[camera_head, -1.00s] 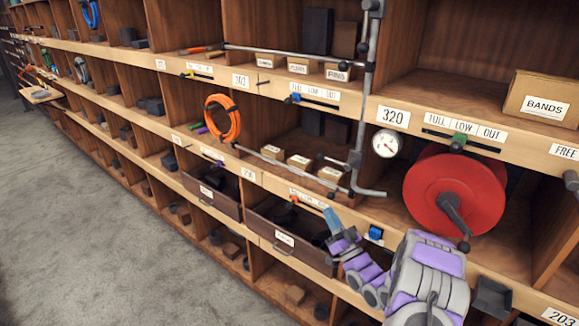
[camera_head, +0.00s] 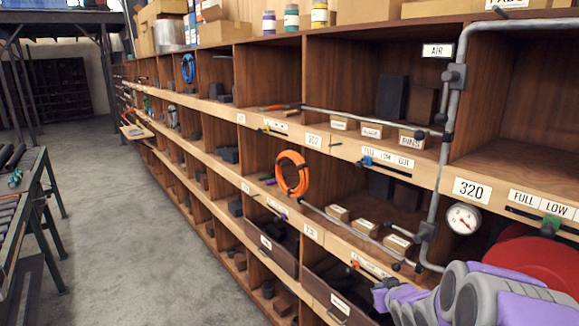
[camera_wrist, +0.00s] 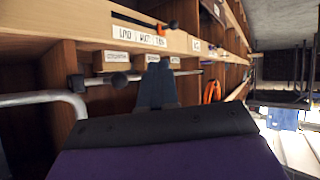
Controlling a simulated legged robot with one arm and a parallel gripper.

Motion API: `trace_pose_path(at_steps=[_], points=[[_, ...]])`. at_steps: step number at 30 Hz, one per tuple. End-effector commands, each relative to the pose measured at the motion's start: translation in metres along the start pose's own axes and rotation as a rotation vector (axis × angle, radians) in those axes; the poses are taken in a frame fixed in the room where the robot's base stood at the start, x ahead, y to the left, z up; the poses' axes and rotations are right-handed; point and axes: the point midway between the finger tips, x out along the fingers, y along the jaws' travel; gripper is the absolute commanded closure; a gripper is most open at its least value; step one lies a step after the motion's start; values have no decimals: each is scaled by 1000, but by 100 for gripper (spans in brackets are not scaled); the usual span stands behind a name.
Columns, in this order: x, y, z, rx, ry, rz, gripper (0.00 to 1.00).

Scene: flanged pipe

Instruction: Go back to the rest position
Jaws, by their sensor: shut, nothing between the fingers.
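My arm, purple and grey, reaches in from the lower right of the head view, in front of the shelving. In the wrist view my gripper (camera_wrist: 158,85) shows as dark blue-grey fingers held together, with nothing between them. It points along the shelf front, towards small labelled boxes and a metal rail. In the head view the fingertips are hardly visible at the arm's far end. No object is in its grasp.
A wooden shelf wall runs along the right. A grey pipe (camera_head: 440,170) with a gauge (camera_head: 463,219) stands before it, near a red reel (camera_head: 530,262). An orange hose coil (camera_head: 292,174) hangs further off. A green-legged bench (camera_head: 38,190) stands left; the floor (camera_head: 130,240) between is clear.

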Motion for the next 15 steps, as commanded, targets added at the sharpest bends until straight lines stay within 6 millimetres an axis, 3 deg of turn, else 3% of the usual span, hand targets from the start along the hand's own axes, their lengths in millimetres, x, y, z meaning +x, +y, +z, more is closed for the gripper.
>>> trace_pose_path(at_steps=[8, 15], points=[[-93, -26, 33, 11, -333, 73, 100], [-193, -60, 81, 55, -630, 80, 100]])
